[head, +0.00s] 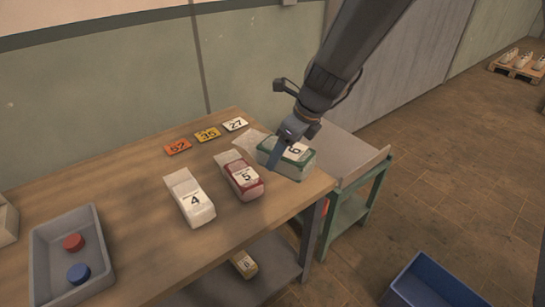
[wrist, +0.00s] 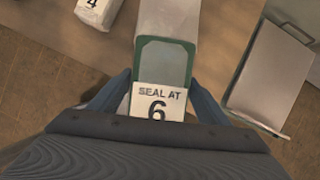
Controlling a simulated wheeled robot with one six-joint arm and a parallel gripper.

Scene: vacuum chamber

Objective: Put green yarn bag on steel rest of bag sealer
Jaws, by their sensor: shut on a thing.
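The green yarn bag (head: 291,163), a green and white pack with a clear top, carries a white label with a 6. In the wrist view the bag (wrist: 165,65) lies between my fingers, and its label reads "SEAL AT 6". My gripper (head: 283,153) is shut on it near the table's right end. Whether the bag touches the table is hard to tell. A green-legged stand with a grey steel top (head: 345,152) stands right of the table; a steel plate (wrist: 270,75) shows right of the bag. I cannot tell which part is the sealer's rest.
A red bag marked 5 (head: 242,177) and a white bag marked 4 (head: 190,200) lie on the wooden table (head: 130,180). Number cards (head: 207,134) lie behind. A grey tray (head: 95,225) with red and blue round pieces is at left. A blue bin (head: 430,283) stands on the floor.

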